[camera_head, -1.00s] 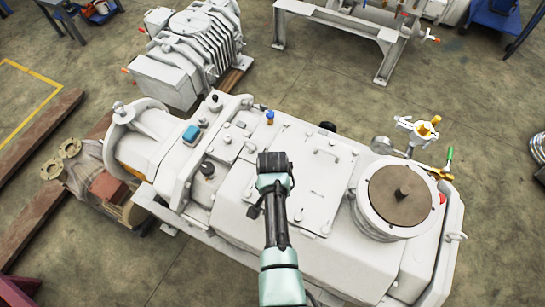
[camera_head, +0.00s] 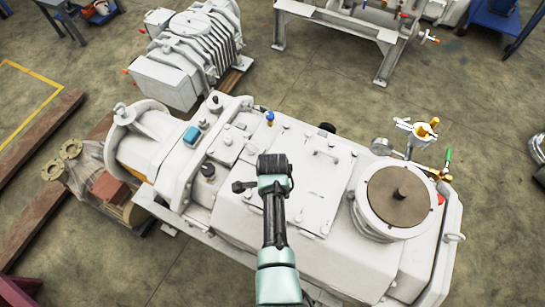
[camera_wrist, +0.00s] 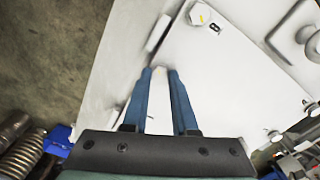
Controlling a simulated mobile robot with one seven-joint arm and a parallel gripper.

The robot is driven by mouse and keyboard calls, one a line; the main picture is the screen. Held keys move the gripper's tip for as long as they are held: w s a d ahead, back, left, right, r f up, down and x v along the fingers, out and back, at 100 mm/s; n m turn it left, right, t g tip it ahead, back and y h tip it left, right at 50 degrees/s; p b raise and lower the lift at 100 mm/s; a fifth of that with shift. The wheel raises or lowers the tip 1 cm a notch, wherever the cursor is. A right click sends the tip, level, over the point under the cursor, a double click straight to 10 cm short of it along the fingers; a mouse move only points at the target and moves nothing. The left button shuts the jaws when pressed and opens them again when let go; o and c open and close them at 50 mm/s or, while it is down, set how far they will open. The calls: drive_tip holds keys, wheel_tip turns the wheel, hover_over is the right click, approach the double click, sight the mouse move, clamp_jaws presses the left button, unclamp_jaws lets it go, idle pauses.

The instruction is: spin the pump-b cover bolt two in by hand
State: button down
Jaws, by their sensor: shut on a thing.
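The pale pump cover (camera_head: 318,190) lies under my arm in the head view, with several small bolts along its edges. My gripper (camera_head: 272,163) is above the cover's left part there; its fingertips are hidden beneath the wrist. In the wrist view my gripper (camera_wrist: 160,72) shows two blue fingers close together, pointing down at the cover (camera_wrist: 225,85) near its edge. They are shut on a small pale bolt, which hardly shows between the tips. Another bolt head (camera_wrist: 199,15) stands beyond the fingers, beside a small dark mark. How deep the held bolt sits cannot be seen.
A round drum with a brown top (camera_head: 399,194) rises to the right of the cover. A blue fitting (camera_head: 269,118) and a cover handle (camera_head: 326,154) stand nearby. A second ribbed machine (camera_head: 195,55) is behind.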

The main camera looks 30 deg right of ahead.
drive_tip(key=m, duration=0.4)
drive_tip(key=shift+w+r+m, duration=0.3)
drive_tip(key=shift+m, duration=1.8)
drive_tip(key=c, duration=0.9)
unclamp_jaws()
drive_tip(key=shift+o, duration=1.1)
drive_tip(key=shift+s+f, duration=0.1)
drive_tip(key=shift+s, duration=0.05)
drive_tip(key=shift+f, duration=0.1)
